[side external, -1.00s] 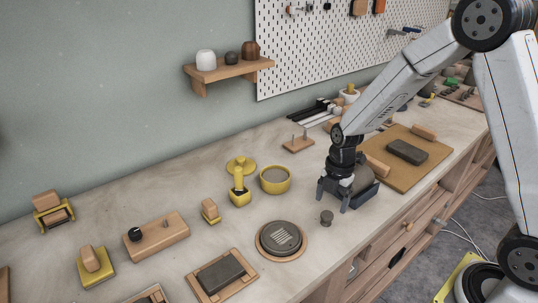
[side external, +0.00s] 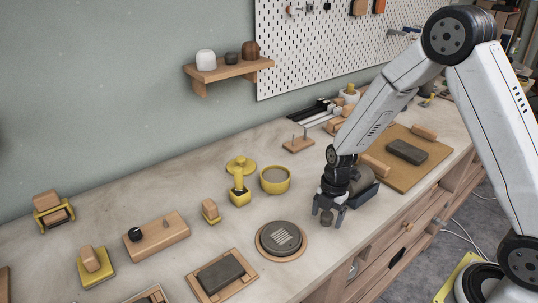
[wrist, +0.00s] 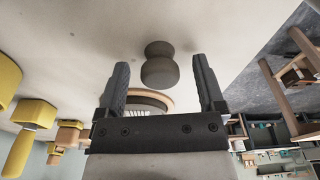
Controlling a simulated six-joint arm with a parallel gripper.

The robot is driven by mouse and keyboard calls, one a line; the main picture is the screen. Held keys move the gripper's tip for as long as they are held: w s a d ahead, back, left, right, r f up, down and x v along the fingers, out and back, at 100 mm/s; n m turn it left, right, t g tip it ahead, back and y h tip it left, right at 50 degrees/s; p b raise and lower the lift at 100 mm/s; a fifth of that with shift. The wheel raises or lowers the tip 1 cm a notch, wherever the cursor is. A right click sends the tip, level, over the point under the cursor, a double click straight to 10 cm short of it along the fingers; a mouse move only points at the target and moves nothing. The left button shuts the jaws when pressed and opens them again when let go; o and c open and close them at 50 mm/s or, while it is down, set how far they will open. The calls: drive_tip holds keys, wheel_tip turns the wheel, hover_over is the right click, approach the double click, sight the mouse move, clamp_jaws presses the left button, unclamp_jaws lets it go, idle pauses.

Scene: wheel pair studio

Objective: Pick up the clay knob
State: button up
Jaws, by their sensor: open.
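The clay knob (side external: 326,219) is a small grey-brown piece with a narrow waist, standing on the bench near its front edge. In the wrist view the knob (wrist: 160,68) is centred between the fingers, just beyond or level with their tips. My gripper (side external: 329,206) is at the knob, pointing down, with its dark fingers on either side. In the wrist view my gripper (wrist: 161,75) is open, with a gap between each finger and the knob. I cannot tell exactly how far down the fingers reach around it.
A round grey disc on a wooden base (side external: 280,239) lies left of the knob. A dark block (side external: 362,193) stands close behind my gripper. A yellow bowl (side external: 275,180) and a yellow-handled tool (side external: 239,193) are farther left. The bench front edge is near, to the right.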

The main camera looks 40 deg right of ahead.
clamp_jaws()
drive_tip(key=shift+r, duration=0.15)
idle(0.4)
drive_tip(key=shift+r, duration=0.8)
drive_tip(key=s+r, duration=1.1)
drive_tip(key=s, duration=0.3)
drive_tip(key=shift+a, duration=0.15)
